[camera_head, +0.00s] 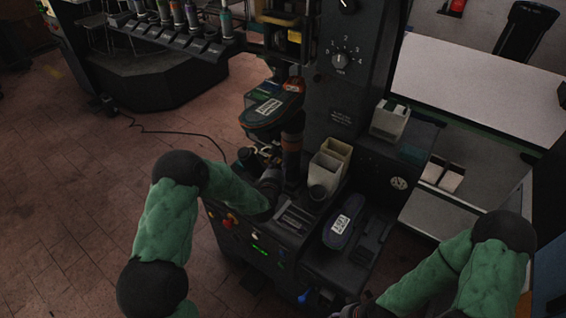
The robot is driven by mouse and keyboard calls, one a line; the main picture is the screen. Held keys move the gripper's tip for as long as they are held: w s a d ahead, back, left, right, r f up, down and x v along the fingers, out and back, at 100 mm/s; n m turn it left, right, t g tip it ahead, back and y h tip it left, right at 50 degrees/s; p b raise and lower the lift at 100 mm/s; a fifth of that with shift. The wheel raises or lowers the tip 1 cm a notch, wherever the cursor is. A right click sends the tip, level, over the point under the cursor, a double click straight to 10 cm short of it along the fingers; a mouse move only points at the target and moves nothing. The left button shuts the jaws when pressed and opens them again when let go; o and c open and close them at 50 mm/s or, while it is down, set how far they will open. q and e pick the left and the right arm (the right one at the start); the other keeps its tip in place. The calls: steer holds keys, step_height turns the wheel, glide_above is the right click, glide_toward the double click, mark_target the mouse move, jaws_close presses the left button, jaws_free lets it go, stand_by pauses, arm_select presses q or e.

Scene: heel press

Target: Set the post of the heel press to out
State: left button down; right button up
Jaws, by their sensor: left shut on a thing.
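The heel press (335,120) is a dark machine in the middle of the head view. Its post (292,150) stands upright left of the main column, with a copper-brown band, and a dark shoe (270,108) with a white label sits at its top. My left gripper (266,158) is at the post's left side, below the shoe, shut on what looks like part of the post; its fingers are dark and the contact is partly hidden. My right gripper (358,311) is at the bottom edge, mostly cut off, and its fingers cannot be made out.
A second labelled shoe (343,220) lies on the press's lower right deck. Beige bins (330,165) stand beside the post, and a pale bin (390,120) is farther right. A numbered dial (341,60) is on the column. A white-topped table (470,90) stands right; floor at left is open.

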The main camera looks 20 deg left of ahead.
arm_select(q)
steer(key=s+a, duration=0.2)
steer(key=s, duration=0.5)
steer(key=s+a+b, duration=0.1)
steer(key=s+a, duration=0.1)
steer(key=s, duration=0.4)
steer(key=shift+s+a+f, duration=0.2)
steer(key=shift+s+a, duration=0.15)
steer(key=shift+a, duration=0.05)
steer(key=c, duration=1)
jaws_free()
steer(key=shift+s, duration=0.1)
steer(key=shift+c, duration=0.2)
steer(key=shift+a+r, duration=0.1)
steer(key=shift+a, duration=0.05)
steer(key=s+r, duration=0.2)
steer(key=s, duration=0.9)
steer(key=shift+s+d+r, duration=0.2)
steer(key=shift+s+d, duration=0.15)
steer(key=shift+s, duration=0.05)
